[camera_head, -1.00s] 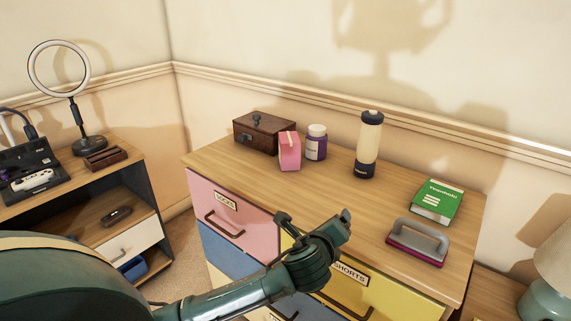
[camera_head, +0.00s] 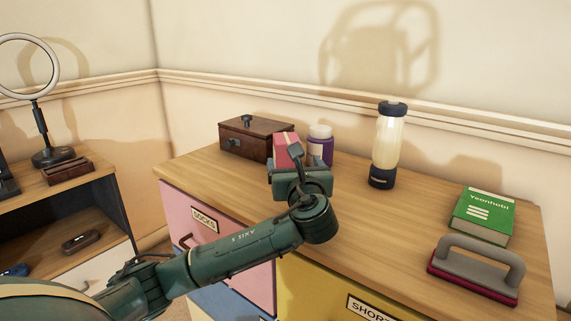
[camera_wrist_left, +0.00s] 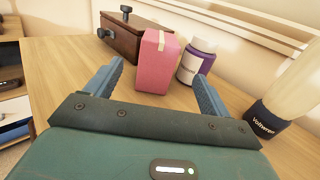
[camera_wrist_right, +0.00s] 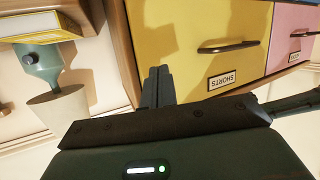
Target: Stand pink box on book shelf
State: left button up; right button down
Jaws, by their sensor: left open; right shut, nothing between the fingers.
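The pink box (camera_head: 284,148) stands upright on the wooden dresser top (camera_head: 350,220), partly hidden behind my left gripper in the head view. In the left wrist view the pink box (camera_wrist_left: 158,62) stands just ahead of and between the fingers. My left gripper (camera_wrist_left: 160,88) is open and empty, its fingers pointing at the box; it also shows in the head view (camera_head: 290,170). My right gripper (camera_wrist_right: 157,85) is shut and empty beside the dresser's drawer fronts, seen only in the right wrist view. No book shelf is clearly identifiable; a low open shelf unit (camera_head: 114,168) stands at the left.
A dark wooden chest (camera_head: 243,145) is left of the pink box and a purple jar (camera_head: 320,150) is right of it. The front middle of the dresser top is clear.

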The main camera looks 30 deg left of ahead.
aim_at(287, 156)
pick_arm(q)
jog(key=b+x, duration=0.1)
jog(key=x, duration=0.5)
jog(key=shift+w+a, duration=0.15)
jog(key=x, duration=0.1)
jog(key=b+x, duration=0.1)
jog(key=x, duration=0.1)
jog(key=b+x, duration=0.1)
jog(key=x, duration=0.1)
jog(key=shift+f, duration=0.25)
jog(key=shift+w+a, duration=0.15)
pick_arm(e)
jog(key=shift+w+a+r+n+t+y, duration=0.1)
jog(key=shift+w+a+n+t+y, duration=0.15)
jog(key=shift+t, duration=0.35)
jog(key=shift+w+a+r+n+t+y, duration=0.1)
jog(key=shift+n+t+y, duration=0.2)
jog(key=shift+t, duration=0.3)
pick_arm(q)
jog(key=shift+c, duration=0.3)
jog(key=shift+r, duration=0.1)
jog(key=c, duration=1.2)
